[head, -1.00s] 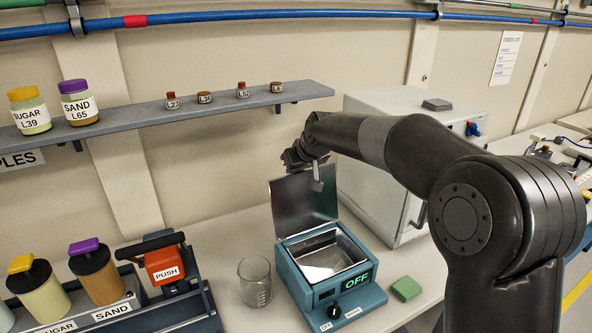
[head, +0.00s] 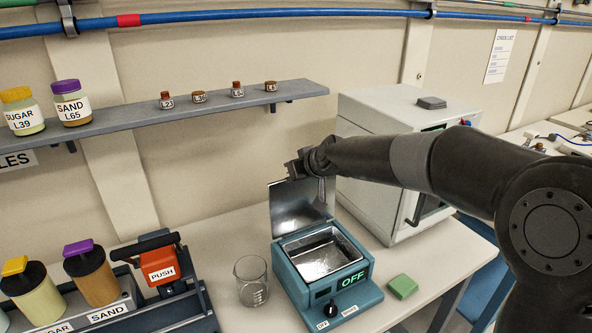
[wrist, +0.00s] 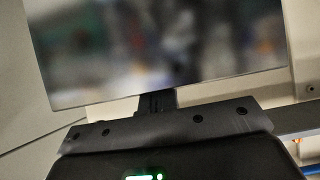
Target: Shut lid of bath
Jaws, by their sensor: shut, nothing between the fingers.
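The bath (head: 325,285) is a teal box with a metal basin, a black knob and a green "OFF" display. It stands on the bench in the head view. Its lid (head: 296,210), a shiny metal plate, stands open and upright at the back of the basin. My gripper (head: 292,172) is at the lid's upper edge, shut and empty. Whether it touches the lid cannot be told. In the wrist view, the shut fingers (wrist: 155,102) point at a blurred, mirror-like plate, apparently the lid (wrist: 150,50), which fills the upper picture.
A glass beaker (head: 251,281) stands left of the bath and a green block (head: 402,286) lies to the right. A white cabinet (head: 375,160) stands behind right. A shelf (head: 225,101) with small jars runs above. A rack with a red "PUSH" part (head: 160,265) is at left.

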